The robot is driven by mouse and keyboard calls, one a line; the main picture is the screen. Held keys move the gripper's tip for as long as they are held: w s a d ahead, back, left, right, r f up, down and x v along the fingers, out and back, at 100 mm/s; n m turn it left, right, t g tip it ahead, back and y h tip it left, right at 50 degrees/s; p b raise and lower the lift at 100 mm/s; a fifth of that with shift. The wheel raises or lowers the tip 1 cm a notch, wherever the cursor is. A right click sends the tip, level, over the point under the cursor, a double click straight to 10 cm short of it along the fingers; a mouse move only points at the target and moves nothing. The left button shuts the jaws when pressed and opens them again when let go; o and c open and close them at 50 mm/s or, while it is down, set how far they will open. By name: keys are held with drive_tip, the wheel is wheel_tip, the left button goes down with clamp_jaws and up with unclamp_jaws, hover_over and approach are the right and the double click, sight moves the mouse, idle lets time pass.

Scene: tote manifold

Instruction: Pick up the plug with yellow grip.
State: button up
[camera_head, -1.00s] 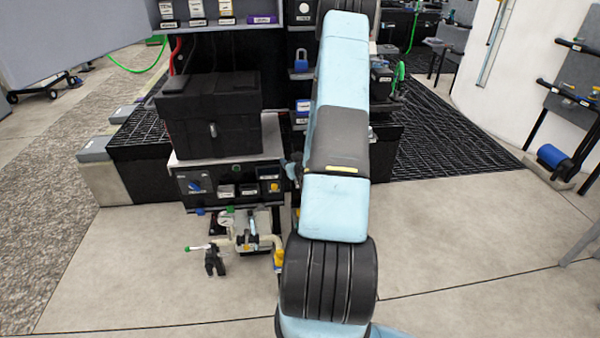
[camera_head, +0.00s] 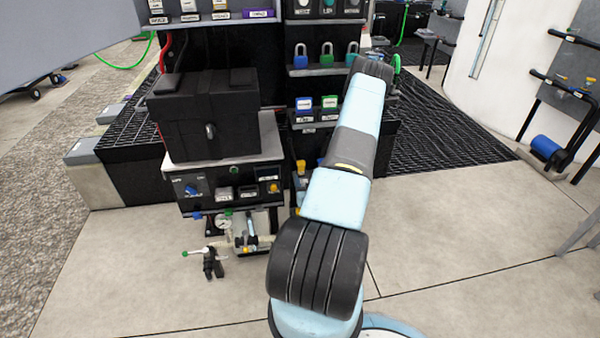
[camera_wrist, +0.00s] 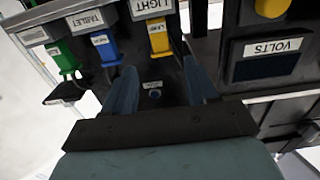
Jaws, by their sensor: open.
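In the wrist view, the plug with yellow grip (camera_wrist: 159,43) hangs below the label LIGHT, whose text appears upside down. My gripper (camera_wrist: 160,68) is open, with its two blue-grey fingers apart at either side of the line below the yellow plug. Nothing is between the fingers, and I cannot tell the exact depth gap to the plug. A blue plug (camera_wrist: 106,50) and a green plug (camera_wrist: 66,60) are to its left. In the head view my gripper is not visible, and the arm covers part of the equipment.
A panel marked VOLTS (camera_wrist: 272,58) with a yellow knob (camera_wrist: 271,8) is at the wrist view's right. In the head view, a black case (camera_head: 205,120) sits above a control panel (camera_head: 228,188).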

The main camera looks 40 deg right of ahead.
sight(302, 166)
drive_tip(key=x, duration=0.6)
drive_tip(key=shift+w+d, duration=0.1)
drive_tip(key=shift+w, duration=0.1)
drive_tip(key=shift+r+x, duration=0.2)
drive_tip(key=shift+x, duration=1.1)
drive_tip(key=shift+r+x, duration=0.2)
drive_tip(key=shift+x, duration=1.15)
clamp_jaws()
drive_tip(key=shift+r, duration=0.1)
